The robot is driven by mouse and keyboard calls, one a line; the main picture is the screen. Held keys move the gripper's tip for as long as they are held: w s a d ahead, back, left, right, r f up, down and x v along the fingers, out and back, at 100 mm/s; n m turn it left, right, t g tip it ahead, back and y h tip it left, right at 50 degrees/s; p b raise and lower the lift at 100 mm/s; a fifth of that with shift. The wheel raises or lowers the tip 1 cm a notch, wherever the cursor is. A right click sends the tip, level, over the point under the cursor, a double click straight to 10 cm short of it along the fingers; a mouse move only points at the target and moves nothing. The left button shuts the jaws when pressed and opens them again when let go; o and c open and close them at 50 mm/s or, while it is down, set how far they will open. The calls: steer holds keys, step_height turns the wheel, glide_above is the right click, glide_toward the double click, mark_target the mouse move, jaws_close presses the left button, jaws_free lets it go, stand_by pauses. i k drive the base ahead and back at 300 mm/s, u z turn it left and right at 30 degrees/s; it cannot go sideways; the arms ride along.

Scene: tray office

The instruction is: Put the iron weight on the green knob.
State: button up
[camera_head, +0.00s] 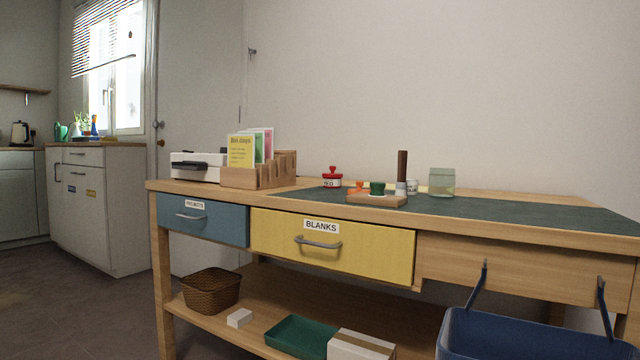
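A small dark green round piece (377,188), which looks like the green knob, stands on a small wooden block (372,199) near the front of the workbench top. I cannot make out the iron weight for certain. An upright dark brown cylinder (402,166) on a pale grey base (400,188) stands just right of the green piece; I cannot tell what it is. My gripper is not in view.
The workbench top (520,212) is mostly bare at right. A red-topped labelled jar (332,177), an orange item (357,187), a white cup (412,187) and a glass box (441,182) stand nearby. A card rack (265,178) is left. A blue bin (530,335) is lower right.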

mark_target(377, 189)
steer(key=u, duration=0.05)
steer(key=i, duration=1.45)
steer(key=z, duration=0.05)
